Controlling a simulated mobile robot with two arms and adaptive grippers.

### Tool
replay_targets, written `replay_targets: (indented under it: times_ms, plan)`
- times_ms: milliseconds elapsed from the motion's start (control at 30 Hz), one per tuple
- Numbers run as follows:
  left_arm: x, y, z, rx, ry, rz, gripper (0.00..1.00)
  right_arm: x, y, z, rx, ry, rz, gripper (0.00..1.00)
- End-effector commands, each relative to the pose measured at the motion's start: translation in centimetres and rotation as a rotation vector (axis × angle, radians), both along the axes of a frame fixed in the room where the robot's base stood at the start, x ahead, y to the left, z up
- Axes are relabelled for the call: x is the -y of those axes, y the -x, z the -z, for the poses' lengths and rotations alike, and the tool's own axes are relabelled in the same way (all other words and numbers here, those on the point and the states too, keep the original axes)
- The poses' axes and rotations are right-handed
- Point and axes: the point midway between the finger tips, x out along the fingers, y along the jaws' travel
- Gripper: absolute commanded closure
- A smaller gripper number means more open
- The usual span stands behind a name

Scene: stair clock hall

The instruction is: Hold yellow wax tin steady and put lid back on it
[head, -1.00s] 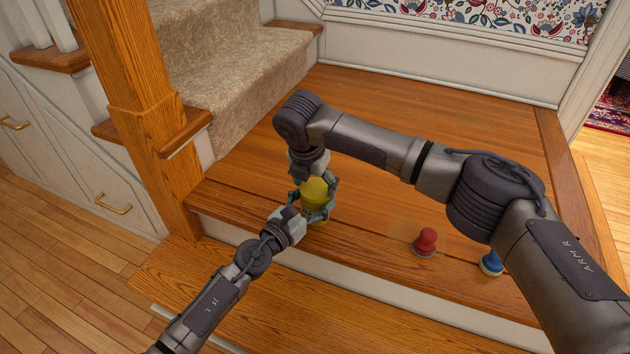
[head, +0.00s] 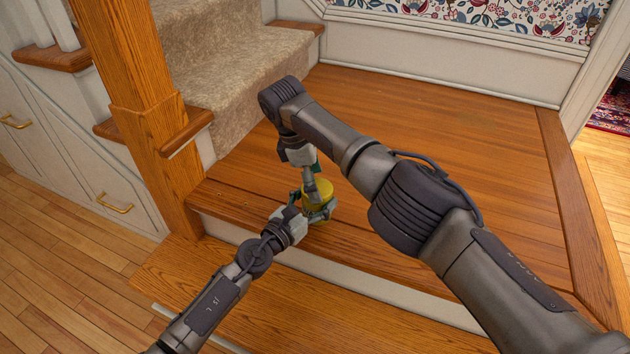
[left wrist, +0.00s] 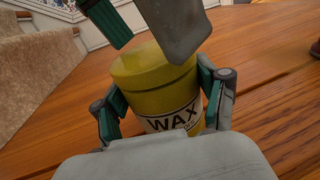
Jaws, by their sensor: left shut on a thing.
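The yellow wax tin (head: 319,204) stands upright on the wooden landing near its front edge. Its "WAX" label faces me in the left wrist view (left wrist: 172,118). The yellow lid (left wrist: 152,66) sits on top of the tin; I see no clear gap under it, though part of its rim is hidden. My left gripper (head: 318,214) is shut around the tin's sides, with a finger on each side. My right gripper (left wrist: 148,38) is just above the lid, its two fingers apart with nothing between them. One finger hides part of the lid.
A carpeted stair (head: 225,70) and a wooden newel post (head: 150,115) stand to the left. A lower wooden step (head: 330,300) lies in front. My right arm crosses over the landing's right part. The landing behind the tin is clear (head: 440,115).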

Motion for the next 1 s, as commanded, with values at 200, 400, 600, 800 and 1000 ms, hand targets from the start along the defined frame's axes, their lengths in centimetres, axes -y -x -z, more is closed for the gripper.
replay_targets:
  times_ms: [200,400,600,800,1000]
  plan:
    - [0.0,0.0,0.1,-0.002,-0.001,0.000,1.00,0.0,0.0,0.1,-0.001,0.000,-0.001,0.00]
    - [0.0,0.0,0.1,-0.001,-0.001,0.000,1.00,0.0,0.0,-0.1,-0.002,-0.001,-0.002,0.00]
    - [0.0,0.0,0.1,-0.001,-0.001,0.000,1.00,0.0,0.0,-2.0,0.001,-0.001,-0.001,0.00]
    - [-0.1,0.0,0.1,-0.001,-0.001,-0.001,1.00,0.0,0.0,-4.3,-0.002,-0.001,-0.002,0.00]
    - [-0.1,0.0,0.1,-0.001,-0.001,-0.001,1.00,0.0,0.0,-4.4,-0.002,-0.001,-0.001,0.00]
